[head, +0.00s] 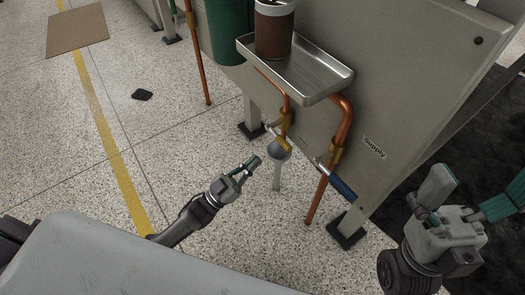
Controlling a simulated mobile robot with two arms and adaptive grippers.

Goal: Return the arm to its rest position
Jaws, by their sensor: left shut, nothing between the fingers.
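My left gripper (249,165) shows in the head view at the end of my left arm, which reaches in from the lower left. It is shut with nothing between its fingers. It is over the speckled floor, left of a pipe with a yellow fitting (284,138) and a grey round end, and looks apart from it. At the lower right is a pale grey and teal assembly on a dark joint, which seems to be my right gripper (445,228).
A grey panel (400,90) labelled "Supply" carries copper pipes (343,120), a blue handle (343,188) and a metal tray (325,85) holding a brown container (273,30). A green cylinder (228,30) stands behind. Open floor (170,130) lies left, with a small black piece (142,95).

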